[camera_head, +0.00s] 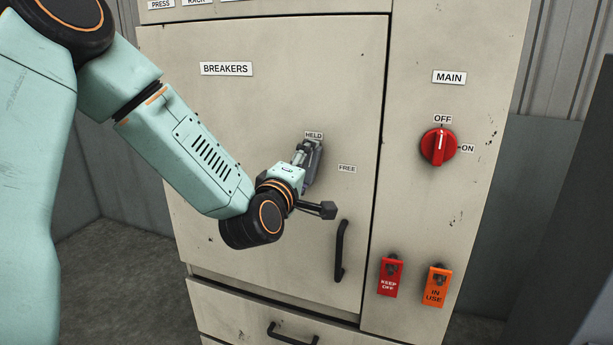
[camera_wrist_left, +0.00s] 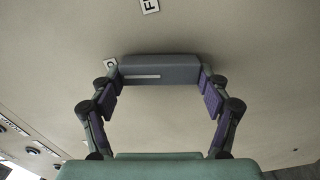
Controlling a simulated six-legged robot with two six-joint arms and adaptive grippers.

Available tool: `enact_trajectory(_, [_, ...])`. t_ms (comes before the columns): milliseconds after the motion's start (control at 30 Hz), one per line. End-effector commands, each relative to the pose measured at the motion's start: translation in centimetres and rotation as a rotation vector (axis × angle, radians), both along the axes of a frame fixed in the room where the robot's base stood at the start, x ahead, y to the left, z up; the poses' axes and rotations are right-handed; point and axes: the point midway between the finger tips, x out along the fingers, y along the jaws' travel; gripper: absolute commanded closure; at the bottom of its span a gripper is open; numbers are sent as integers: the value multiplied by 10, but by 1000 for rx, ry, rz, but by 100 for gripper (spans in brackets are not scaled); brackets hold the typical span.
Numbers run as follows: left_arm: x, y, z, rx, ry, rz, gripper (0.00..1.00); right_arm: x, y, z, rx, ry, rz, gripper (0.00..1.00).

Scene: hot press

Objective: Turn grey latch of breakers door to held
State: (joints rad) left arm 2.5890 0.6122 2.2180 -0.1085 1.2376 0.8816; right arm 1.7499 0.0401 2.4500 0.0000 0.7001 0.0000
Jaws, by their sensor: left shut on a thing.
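The grey latch (camera_wrist_left: 158,72) sits on the cream breakers door (camera_head: 270,90). In the left wrist view it is a bar with a white line, lying between my two fingers. My left gripper (camera_head: 311,160) is shut on it, and in the head view it hides most of the latch. The latch stands close to upright, its upper end just under the HELD label (camera_head: 314,135). In the wrist view one end lies beside a partly hidden label. The FREE label (camera_head: 347,168) is to the right, clear of the latch. The door looks closed. My right gripper is out of view.
A black door handle (camera_head: 341,250) is below right of the gripper. The red MAIN knob (camera_head: 438,147) is on the right panel. Red (camera_head: 389,276) and orange (camera_head: 436,285) tags hang below it. A drawer handle (camera_head: 292,334) is at the bottom.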

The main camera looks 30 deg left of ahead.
Motion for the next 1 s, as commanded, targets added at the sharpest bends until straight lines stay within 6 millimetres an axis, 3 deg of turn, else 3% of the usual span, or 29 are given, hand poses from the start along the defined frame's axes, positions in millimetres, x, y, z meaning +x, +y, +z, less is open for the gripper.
enact_trajectory(400, [0,1,-2,-191,-47,1,55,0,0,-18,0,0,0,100])
enact_trajectory(1000, [0,1,-1,-224,-53,1,55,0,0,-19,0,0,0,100])
